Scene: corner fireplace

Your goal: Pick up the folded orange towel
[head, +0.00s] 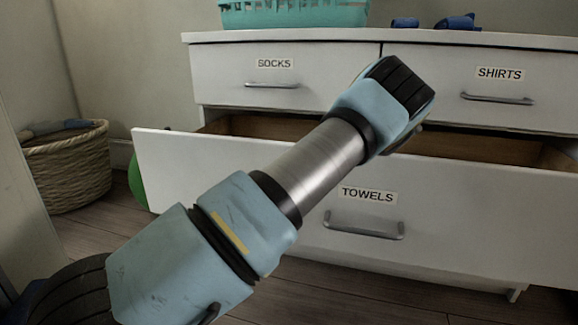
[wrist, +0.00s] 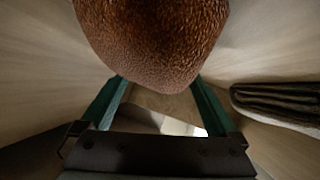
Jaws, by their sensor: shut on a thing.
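A rust-orange, fuzzy towel (wrist: 152,35) fills the top middle of the wrist view. My gripper (wrist: 160,80) has its two green fingers on either side of the towel's near end and is shut on it. Pale wooden drawer walls show around it. In the head view, my arm reaches over the front of the open drawer labelled TOWELS (head: 290,180); the gripper and the towel are hidden there behind the arm. I cannot tell whether the towel still touches the drawer bottom.
A dark folded cloth (wrist: 285,100) lies at the right in the wrist view. The SOCKS drawer (head: 275,85) and SHIRTS drawer (head: 500,85) above are shut. A teal basket (head: 295,14) and blue items (head: 455,22) sit on top. A wicker basket (head: 68,170) stands at left.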

